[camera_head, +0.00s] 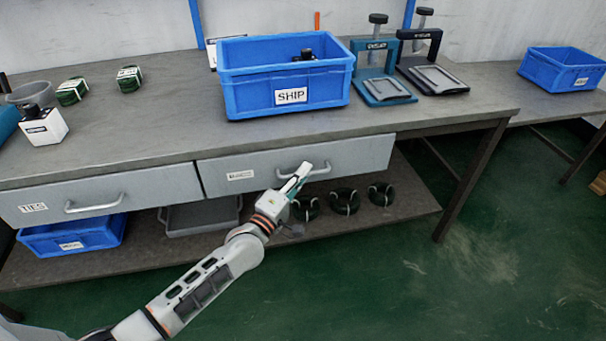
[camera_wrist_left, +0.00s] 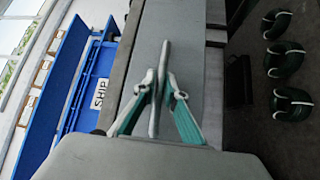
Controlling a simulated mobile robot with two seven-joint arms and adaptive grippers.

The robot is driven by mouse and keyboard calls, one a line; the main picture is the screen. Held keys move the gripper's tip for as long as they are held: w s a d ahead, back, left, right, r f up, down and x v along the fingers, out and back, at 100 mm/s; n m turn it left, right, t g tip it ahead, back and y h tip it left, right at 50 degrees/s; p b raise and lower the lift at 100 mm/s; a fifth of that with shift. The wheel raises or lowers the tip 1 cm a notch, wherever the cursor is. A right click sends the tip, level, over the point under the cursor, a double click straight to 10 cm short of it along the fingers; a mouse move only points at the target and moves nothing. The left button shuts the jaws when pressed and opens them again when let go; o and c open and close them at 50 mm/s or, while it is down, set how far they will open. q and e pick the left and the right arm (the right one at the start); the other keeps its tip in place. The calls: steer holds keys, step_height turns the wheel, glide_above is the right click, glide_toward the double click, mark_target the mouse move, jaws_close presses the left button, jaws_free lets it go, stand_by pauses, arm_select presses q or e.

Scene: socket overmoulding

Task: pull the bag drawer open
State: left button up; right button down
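The bag drawer (camera_head: 255,168) is the right-hand grey drawer under the table, with a small label too blurred to read. It looks closed, its front about level with the drawer to its left. Its bar handle (camera_head: 322,171) is partly hidden by my left gripper (camera_head: 299,177). In the left wrist view, the handle (camera_wrist_left: 164,58) runs between the two teal fingers of my left gripper (camera_wrist_left: 162,85). The fingertips close in on the bar from both sides and appear to touch it. My right gripper is in neither view.
The left drawer (camera_head: 130,193) is closed. A blue SHIP crate (camera_head: 240,93) and two presses (camera_head: 385,90) stand on the table. Below, the shelf (camera_head: 400,215) holds dark green coils (camera_head: 345,201), a grey tray (camera_head: 190,219) and a blue bin (camera_head: 95,235). The floor in front is clear.

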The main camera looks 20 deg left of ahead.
arm_select(q)
jaws_close()
